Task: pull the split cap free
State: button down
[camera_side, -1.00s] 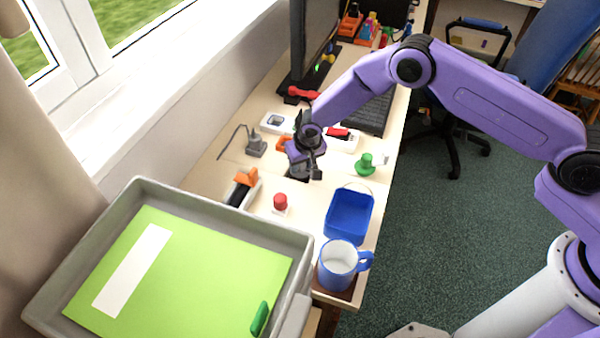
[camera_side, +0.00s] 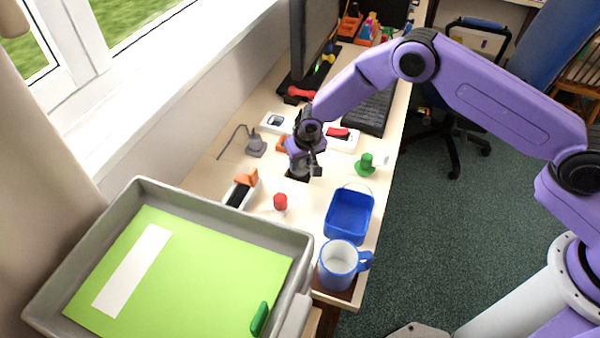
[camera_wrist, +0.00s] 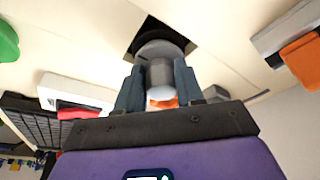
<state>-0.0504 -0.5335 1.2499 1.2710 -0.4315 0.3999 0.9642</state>
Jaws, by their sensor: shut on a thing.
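The split cap appears to be the grey round piece (camera_wrist: 160,70) between my fingers in the wrist view. It stands over a dark square (camera_wrist: 150,35) in the pale desk top. My gripper (camera_wrist: 159,78) has one finger on each side of the grey piece and is shut on it. In the side view my gripper (camera_side: 312,170) is low over the desk at the dark square (camera_side: 297,176), and the wrist hides the cap. I cannot tell whether the cap is clear of its seat.
A blue bin (camera_side: 349,214) and blue mug (camera_side: 338,265) stand nearer the front. A red button (camera_side: 280,201), a green knob (camera_side: 367,163) and an orange-ended holder (camera_side: 243,187) surround the spot. A grey tray (camera_side: 170,200) fills the lower left.

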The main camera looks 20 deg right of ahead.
jog(key=shift+r, duration=0.25)
jog(key=shift+r, duration=2.35)
